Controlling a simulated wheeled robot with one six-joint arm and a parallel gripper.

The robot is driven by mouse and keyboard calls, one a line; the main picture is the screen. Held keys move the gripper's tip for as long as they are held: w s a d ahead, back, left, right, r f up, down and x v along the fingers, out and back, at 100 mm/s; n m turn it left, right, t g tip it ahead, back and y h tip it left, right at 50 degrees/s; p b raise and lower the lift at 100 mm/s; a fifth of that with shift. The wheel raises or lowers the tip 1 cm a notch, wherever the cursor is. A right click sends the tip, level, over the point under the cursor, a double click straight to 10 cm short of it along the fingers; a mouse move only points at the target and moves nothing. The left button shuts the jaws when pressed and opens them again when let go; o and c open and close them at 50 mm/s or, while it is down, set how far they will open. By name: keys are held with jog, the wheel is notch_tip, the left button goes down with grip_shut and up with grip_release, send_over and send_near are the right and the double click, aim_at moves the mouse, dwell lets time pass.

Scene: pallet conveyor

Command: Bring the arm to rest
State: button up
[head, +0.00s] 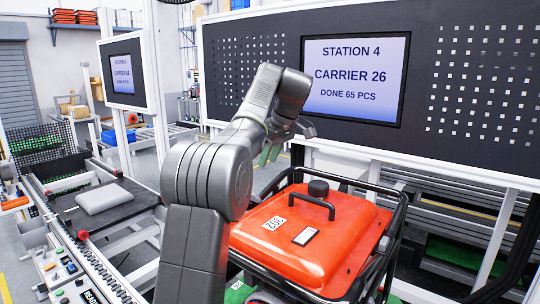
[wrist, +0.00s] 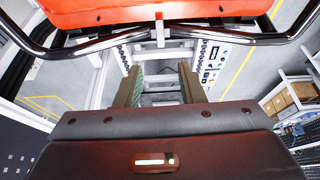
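My arm is raised and bent, its elbow in the middle of the head view. My gripper (head: 268,155) is partly hidden behind my arm there, with greenish finger pads showing near the far left side of the orange unit's frame. In the wrist view my gripper (wrist: 160,75) has its two fingers apart, with nothing between them. The orange unit (head: 270,238), labelled 302, has a black handle and sits inside a black tube frame (head: 392,235). In the wrist view the orange unit (wrist: 110,12) and its tube frame (wrist: 235,45) cross the top, beyond the fingertips.
A large display panel (head: 480,60) reading Station 4, Carrier 26 stands behind the orange unit. A conveyor (head: 128,210) at the left carries a grey slab (head: 104,198). A second screen (head: 123,74) hangs at the far left. Boxes (wrist: 290,97) show at right.

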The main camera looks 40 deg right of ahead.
aim_at(255, 194)
jog(key=shift+s+r, duration=0.1)
jog(key=shift+r, duration=0.1)
jog(key=shift+f, duration=0.1)
dwell(0.4)
jog(key=x, duration=1.3)
jog(key=shift+w+a+f, duration=0.1)
jog(key=shift+w+f, duration=0.15)
jog(key=shift+f, duration=0.05)
jog(key=shift+r, duration=0.1)
